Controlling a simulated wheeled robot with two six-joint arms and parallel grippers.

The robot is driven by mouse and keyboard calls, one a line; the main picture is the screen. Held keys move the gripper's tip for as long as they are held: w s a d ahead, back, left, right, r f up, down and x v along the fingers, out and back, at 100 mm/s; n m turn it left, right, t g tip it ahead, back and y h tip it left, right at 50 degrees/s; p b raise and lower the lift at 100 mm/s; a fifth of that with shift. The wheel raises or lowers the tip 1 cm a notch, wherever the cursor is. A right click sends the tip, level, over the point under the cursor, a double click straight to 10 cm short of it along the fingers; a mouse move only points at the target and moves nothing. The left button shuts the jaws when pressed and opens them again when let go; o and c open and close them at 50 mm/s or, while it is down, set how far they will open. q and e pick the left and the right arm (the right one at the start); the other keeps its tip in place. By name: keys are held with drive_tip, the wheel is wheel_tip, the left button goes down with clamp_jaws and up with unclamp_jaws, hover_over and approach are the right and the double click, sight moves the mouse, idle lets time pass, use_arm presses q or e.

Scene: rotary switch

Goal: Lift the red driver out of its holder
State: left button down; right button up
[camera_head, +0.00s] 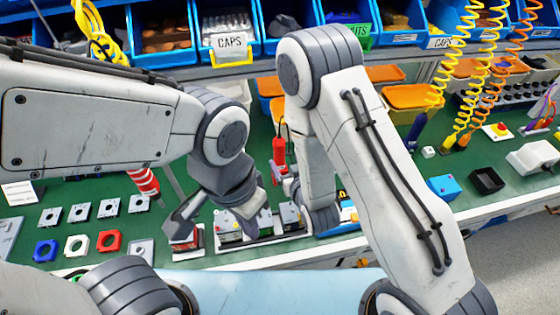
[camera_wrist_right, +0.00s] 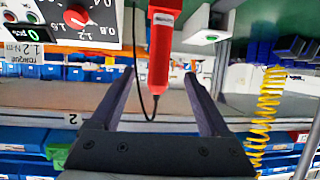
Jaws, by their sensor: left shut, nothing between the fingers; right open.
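The red driver (camera_head: 279,152) stands upright in the head view, just left of my right forearm. In the right wrist view the red driver (camera_wrist_right: 161,52) comes down from the top edge, with a black cable at its lower end. My right gripper (camera_wrist_right: 160,82) is open, and the driver shows in the gap between its fingers, apart from both. The right fingers are hard to make out in the head view, behind the arm. The driver's holder is not clearly visible. My left gripper (camera_head: 212,217) is low over the bench, empty, left of the driver.
A torque panel with a red knob (camera_wrist_right: 77,16) is close at upper left in the right wrist view. Blue bins (camera_head: 224,40) line the back. Switch parts (camera_head: 108,240) lie on the green bench at left. Coiled hoses (camera_head: 462,80) hang at right.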

sight(281, 151)
drive_tip(key=b+x, duration=0.2)
drive_tip(key=shift+w+a+f+b, duration=0.1)
drive_tip(key=shift+w+f+b, duration=0.05)
drive_tip(key=shift+w+b, duration=0.2)
drive_tip(key=shift+w+a+p, duration=0.1)
drive_tip(key=shift+w+p, duration=0.2)
drive_tip(key=shift+w, duration=0.05)
drive_tip(key=x, duration=0.1)
drive_tip(key=p+x, duration=0.1)
drive_tip(key=x, duration=0.1)
drive_tip(key=shift+w, duration=0.4)
drive_tip(key=shift+w+a+p, duration=0.15)
drive_tip(key=shift+w+p, duration=0.15)
drive_tip(key=shift+w, duration=0.1)
use_arm(q)
drive_tip(key=shift+f, duration=0.8)
use_arm(e)
clamp_jaws()
